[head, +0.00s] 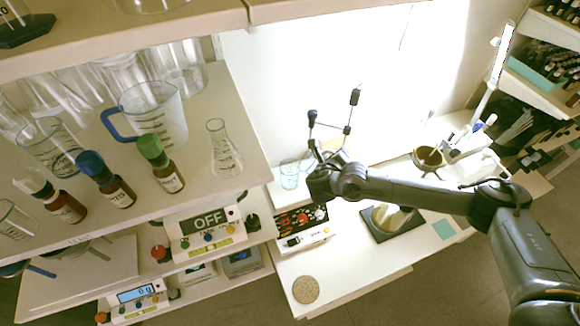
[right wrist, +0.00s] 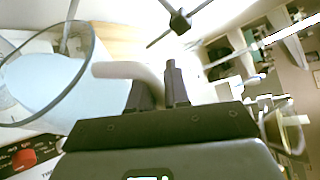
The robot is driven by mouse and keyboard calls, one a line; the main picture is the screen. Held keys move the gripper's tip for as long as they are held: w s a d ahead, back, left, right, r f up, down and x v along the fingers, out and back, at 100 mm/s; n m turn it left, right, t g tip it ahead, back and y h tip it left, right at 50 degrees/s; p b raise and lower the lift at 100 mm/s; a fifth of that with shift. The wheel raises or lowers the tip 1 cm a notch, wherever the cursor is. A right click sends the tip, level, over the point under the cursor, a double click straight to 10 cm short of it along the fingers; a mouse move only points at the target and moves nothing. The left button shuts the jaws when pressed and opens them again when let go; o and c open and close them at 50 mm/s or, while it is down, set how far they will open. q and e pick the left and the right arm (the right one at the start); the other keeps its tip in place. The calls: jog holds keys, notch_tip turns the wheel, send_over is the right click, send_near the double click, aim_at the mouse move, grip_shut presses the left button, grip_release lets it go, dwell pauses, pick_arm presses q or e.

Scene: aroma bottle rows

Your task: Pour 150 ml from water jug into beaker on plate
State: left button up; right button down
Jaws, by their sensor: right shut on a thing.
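My right gripper (head: 314,180) reaches in from the right over the white bench. In the right wrist view its fingers (right wrist: 157,92) are shut on the pale handle of the water jug (right wrist: 45,80). The jug is clear with a wide round rim and holds pale blue water. In the head view a clear vessel with a pale blue tint (head: 289,175), which looks like this jug, stands upright just left of the gripper. I cannot tell whether its base touches the bench. I cannot make out the beaker on its plate clearly. My left gripper is not in view.
A stand with dark clamps (head: 347,130) rises behind the gripper. A shelf (head: 225,100) with glassware, a blue-handled jug (head: 155,112) and dropper bottles is on the left. A dark tray (head: 375,231) lies under my forearm.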

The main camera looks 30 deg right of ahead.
jog(key=shift+r+p, duration=0.25)
jog(key=shift+p, duration=0.1)
jog(key=shift+w, duration=0.1)
dwell(0.7)
jog(key=shift+a+r+p, duration=0.15)
jog(key=shift+r+p, duration=0.05)
jog(key=shift+p, duration=0.25)
jog(key=shift+n, duration=0.3)
dwell(0.7)
jog(key=shift+w+a+r+h+p, duration=0.1)
jog(key=shift+w+r+h+p, duration=0.05)
jog(key=shift+h+p, duration=0.2)
dwell(0.3)
jog(key=shift+r, duration=0.1)
dwell(0.7)
jog(key=shift+a+r+p, duration=0.1)
jog(key=shift+p, duration=0.3)
jog(key=shift+w, duration=0.1)
dwell(0.9)
